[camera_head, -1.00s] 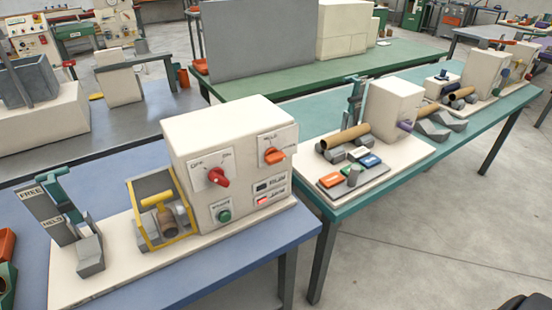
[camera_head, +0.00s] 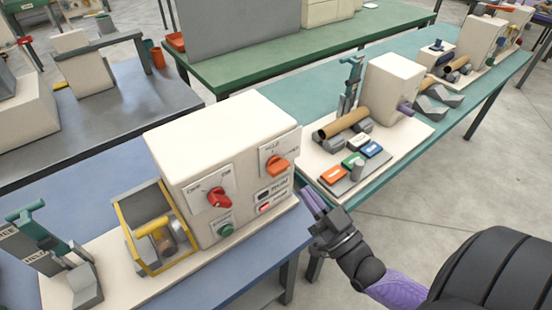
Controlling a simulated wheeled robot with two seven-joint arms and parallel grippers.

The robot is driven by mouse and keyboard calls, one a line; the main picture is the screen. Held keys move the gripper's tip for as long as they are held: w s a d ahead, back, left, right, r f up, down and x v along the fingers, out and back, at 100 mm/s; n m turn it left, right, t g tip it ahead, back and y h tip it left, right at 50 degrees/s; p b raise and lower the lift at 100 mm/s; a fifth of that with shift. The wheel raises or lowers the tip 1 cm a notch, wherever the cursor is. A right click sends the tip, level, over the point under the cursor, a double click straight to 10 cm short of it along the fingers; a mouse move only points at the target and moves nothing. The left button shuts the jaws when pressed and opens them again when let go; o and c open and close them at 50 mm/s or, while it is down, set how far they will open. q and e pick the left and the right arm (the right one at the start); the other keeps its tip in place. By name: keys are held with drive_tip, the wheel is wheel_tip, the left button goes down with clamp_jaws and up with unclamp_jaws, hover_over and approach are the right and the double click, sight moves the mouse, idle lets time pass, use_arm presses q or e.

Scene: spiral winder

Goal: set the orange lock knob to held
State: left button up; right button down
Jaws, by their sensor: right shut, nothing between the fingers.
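The orange lock knob (camera_head: 278,166) sits on the upper right of the front face of the white machine box (camera_head: 222,137). A small label above it seems to read "HOLD"; the other label is too small to read. The knob's exact setting is hard to tell. My right gripper (camera_head: 312,203) is shut and empty. It is in front of the box's right end, below and to the right of the knob, and apart from it in the picture. My left gripper is not in view.
A red knob (camera_head: 219,197), a green button (camera_head: 226,230) and a lit red indicator (camera_head: 265,208) share the panel. A yellow-framed guard (camera_head: 150,228) and a teal lever (camera_head: 38,232) stand to the left. A teal table (camera_head: 400,178) with another machine lies behind my right gripper.

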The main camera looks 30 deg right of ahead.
sight(278, 167)
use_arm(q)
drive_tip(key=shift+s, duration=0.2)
use_arm(e)
drive_tip(key=x, duration=1)
drive_tip(key=shift+w+f, duration=0.1)
drive_tip(key=shift+f, duration=0.1)
wheel_tip(278, 167, down, 3)
drive_tip(key=shift+f+b, duration=0.1)
drive_tip(key=shift+b, duration=0.75)
drive_tip(key=shift+f, duration=0.3)
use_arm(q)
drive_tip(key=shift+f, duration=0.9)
